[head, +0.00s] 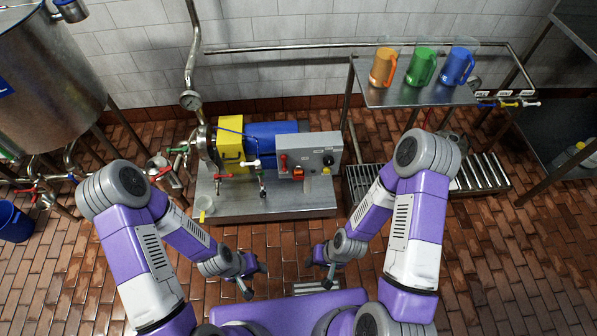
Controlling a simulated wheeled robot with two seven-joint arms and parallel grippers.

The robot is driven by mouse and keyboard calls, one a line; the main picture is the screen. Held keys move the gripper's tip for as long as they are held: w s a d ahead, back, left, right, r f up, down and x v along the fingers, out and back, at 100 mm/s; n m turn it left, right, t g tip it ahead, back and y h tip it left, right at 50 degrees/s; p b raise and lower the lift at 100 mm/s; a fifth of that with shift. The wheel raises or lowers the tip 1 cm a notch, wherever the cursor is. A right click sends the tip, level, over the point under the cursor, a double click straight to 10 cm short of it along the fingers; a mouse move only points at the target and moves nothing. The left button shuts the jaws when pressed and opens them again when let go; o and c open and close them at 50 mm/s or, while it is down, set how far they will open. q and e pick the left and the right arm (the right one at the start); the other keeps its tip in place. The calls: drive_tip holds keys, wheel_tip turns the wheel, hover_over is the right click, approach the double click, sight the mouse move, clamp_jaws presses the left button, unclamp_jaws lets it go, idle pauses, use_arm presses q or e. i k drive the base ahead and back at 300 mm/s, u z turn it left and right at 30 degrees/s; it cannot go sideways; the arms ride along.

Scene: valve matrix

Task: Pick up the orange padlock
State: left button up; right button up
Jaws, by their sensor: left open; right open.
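A small orange item (298,173) sits at the lower front of the grey control box (318,152), beside a red lever; it looks like the orange padlock, but it is too small to be sure. The box stands on the steel pump platform (285,206). My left gripper (254,281) is open and empty, over the floor in front of the platform. My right gripper (319,272) is open and empty, also in front of the platform. Both are well apart from the orange item.
A yellow housing (229,142) and blue motor (273,141) stand beside the control box. Small valves (262,185) stick up along the platform front. A shelf (420,95) with orange, green and blue jugs is at upper right. A steel tank (45,80) is at left.

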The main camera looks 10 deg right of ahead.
sight(300, 172)
drive_tip(key=u, duration=1.15)
drive_tip(key=i, duration=1.25)
drive_tip(key=z, duration=2.45)
